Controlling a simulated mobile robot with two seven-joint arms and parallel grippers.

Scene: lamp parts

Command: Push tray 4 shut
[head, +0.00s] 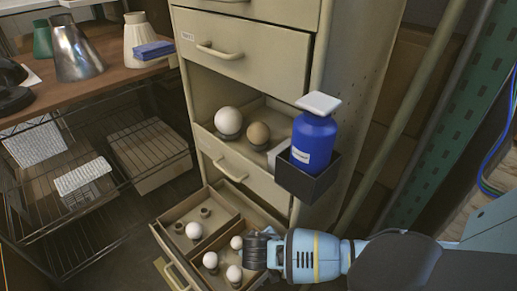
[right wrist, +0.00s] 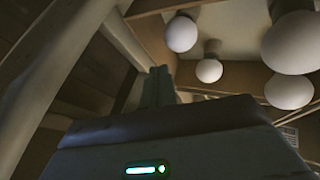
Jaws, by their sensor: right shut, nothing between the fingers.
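A beige cabinet (head: 255,60) stands in the middle of the head view. Its lowest visible tray (head: 158,232) is pulled far out and holds several white bulbs and small sockets in divided compartments; I cannot read a number on it. My right gripper (head: 258,250) is shut and empty, at the right side of this tray beside the bulbs; I cannot tell if it touches the tray. In the right wrist view the shut fingers (right wrist: 162,86) point at the tray wall, with several bulbs (right wrist: 209,70) to the right. My left gripper is out of view.
A higher tray (head: 222,160) is partly open, with a white bulb and a tan bulb. A blue bottle (head: 314,140) stands in a dark holder (head: 306,183) on the cabinet's side, above my right arm. A wire rack (head: 95,175) stands left.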

